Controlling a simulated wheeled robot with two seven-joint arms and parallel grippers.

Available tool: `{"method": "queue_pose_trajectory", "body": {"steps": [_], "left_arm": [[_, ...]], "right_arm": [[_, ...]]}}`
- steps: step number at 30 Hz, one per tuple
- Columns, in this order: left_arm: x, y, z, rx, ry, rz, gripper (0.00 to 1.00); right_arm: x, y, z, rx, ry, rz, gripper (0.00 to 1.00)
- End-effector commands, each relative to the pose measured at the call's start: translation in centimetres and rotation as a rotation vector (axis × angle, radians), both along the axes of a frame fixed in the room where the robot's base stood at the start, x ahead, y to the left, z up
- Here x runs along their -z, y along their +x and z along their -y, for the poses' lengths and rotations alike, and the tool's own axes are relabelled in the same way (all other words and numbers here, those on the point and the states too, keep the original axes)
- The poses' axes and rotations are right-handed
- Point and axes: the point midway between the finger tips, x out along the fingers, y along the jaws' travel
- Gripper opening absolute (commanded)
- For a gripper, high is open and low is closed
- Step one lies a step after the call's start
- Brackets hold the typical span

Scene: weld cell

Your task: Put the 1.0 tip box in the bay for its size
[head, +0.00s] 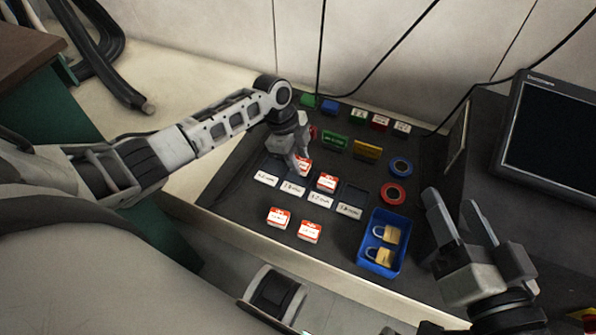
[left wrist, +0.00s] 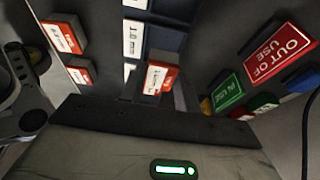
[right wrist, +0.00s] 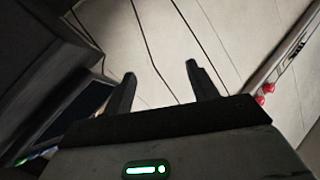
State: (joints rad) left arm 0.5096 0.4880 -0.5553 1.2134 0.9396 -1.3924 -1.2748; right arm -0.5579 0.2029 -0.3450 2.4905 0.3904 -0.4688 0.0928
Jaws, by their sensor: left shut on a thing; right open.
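My left gripper (head: 298,160) is shut on a red-and-white tip box (head: 305,167), at the back of the row of dark blue bays. I cannot tell whether this box touches the bay floor, and its print is too small to read. A box also shows at the jaws in the left wrist view (left wrist: 160,78). Another tip box (head: 327,182) sits right of it, behind the third label. Two more (head: 279,217) (head: 309,231) lie in front. In the left wrist view a label (left wrist: 134,40) reads 1.0 mm; the bay beside it looks empty. My right gripper (head: 452,200) is open and empty.
A blue tray (head: 365,254) with two padlocks stands at the front right. Red (head: 393,193) and blue (head: 401,166) tape rolls lie behind it. Green (head: 334,141) and yellow (head: 367,150) blocks and several small boxes stand behind the bays. A monitor (head: 548,130) is at right.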

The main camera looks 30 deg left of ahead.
Motion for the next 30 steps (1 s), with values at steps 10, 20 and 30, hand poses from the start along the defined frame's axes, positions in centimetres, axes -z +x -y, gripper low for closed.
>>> {"method": "queue_pose_trajectory", "body": {"steps": [10, 20, 30], "left_arm": [[3.3, 0.1, -0.1, -0.001, 0.0, 0.001, 0.08], [3.5, 0.0, -0.1, -0.001, 0.001, 0.0, 0.08], [4.7, 0.0, -0.1, -0.001, 0.004, 0.0, 0.08]], "right_arm": [[-3.6, 2.0, 0.5, 0.03, -0.029, 0.327, 0.58], [-3.8, 2.0, 0.6, 0.033, -0.034, 0.341, 0.58], [-4.5, 2.2, 0.7, 0.044, -0.05, 0.409, 0.58]]}}
